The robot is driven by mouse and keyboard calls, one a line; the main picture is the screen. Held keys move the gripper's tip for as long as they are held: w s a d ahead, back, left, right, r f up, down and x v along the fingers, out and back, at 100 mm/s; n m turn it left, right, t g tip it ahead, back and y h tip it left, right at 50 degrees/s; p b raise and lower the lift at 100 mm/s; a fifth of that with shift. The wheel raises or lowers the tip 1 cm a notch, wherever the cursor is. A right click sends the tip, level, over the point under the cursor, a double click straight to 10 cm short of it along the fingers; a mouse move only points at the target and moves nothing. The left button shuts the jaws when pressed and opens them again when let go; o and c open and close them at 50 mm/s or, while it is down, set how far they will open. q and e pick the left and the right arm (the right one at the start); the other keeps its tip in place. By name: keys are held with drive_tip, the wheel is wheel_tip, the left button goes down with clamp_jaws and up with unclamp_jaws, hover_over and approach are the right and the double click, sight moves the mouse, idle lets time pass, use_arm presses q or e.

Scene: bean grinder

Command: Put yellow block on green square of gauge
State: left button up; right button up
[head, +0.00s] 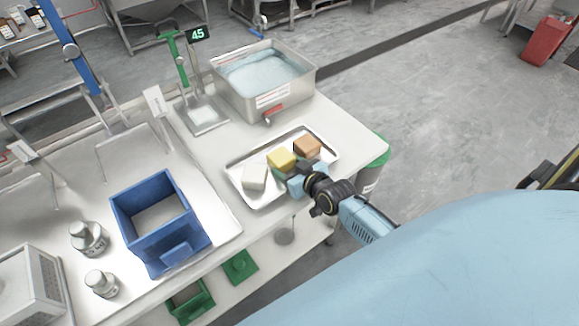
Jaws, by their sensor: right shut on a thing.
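A yellow block (281,158) is at the metal tray (243,203), between a white block (254,177) and a brown block (307,146). My right gripper (293,178) reaches in from the lower right and is shut on the yellow block. The fingers partly hide the block's near lower side, and I cannot tell whether it is clear of the tray floor. The gauge stands to the upper left, with a green post (181,62), a display (198,34) reading 45 and a small flat plate (206,126) at its foot. My left gripper is out of view.
A metal basin (297,96) of bluish contents stands behind the tray, beside the gauge. A blue bin (196,243) and metal weights (88,240) are on the left. Bare white tabletop (334,124) lies right of the tray, and some between tray and gauge.

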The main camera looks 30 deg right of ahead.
drive_tip(key=o, duration=1.1)
drive_tip(key=shift+f, duration=0.1)
drive_tip(key=shift+b, duration=0.35)
drive_tip(key=p+v, duration=0.2)
drive_tip(key=v, duration=1.1)
drive_tip(key=shift+s+d+f, duration=0.1)
drive_tip(key=shift+s+d, duration=0.05)
drive_tip(key=shift+s, duration=0.15)
